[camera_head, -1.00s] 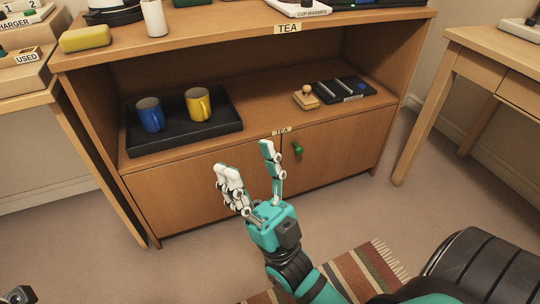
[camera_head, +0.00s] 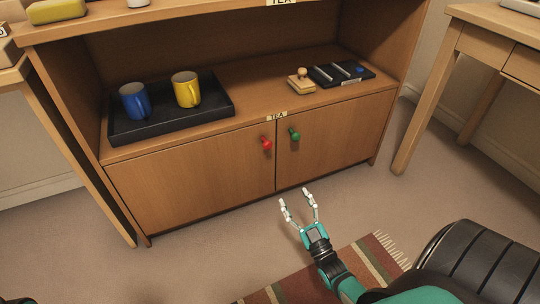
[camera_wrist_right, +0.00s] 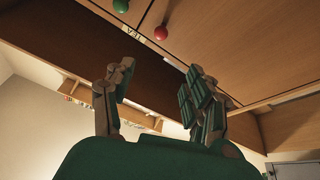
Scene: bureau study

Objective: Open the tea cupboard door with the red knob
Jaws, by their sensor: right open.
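The tea cupboard is the low wooden unit with two doors, both shut flush. The left door (camera_head: 190,188) carries the red knob (camera_head: 266,144) near its inner top corner. The right door (camera_head: 335,135) carries a green knob (camera_head: 294,134). My right gripper (camera_head: 298,198) is open and empty, in front of and below the knobs, apart from the doors. In the right wrist view its fingers (camera_wrist_right: 155,95) are spread, with the red knob (camera_wrist_right: 160,33) and the green knob (camera_wrist_right: 121,6) beyond them. My left gripper is not in view.
An open shelf above the doors holds a black tray (camera_head: 122,139) with a blue mug (camera_head: 135,101) and a yellow mug (camera_head: 186,90). A desk (camera_head: 440,80) stands at right. A striped rug (camera_head: 365,252) lies in front; the floor before the left door is clear.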

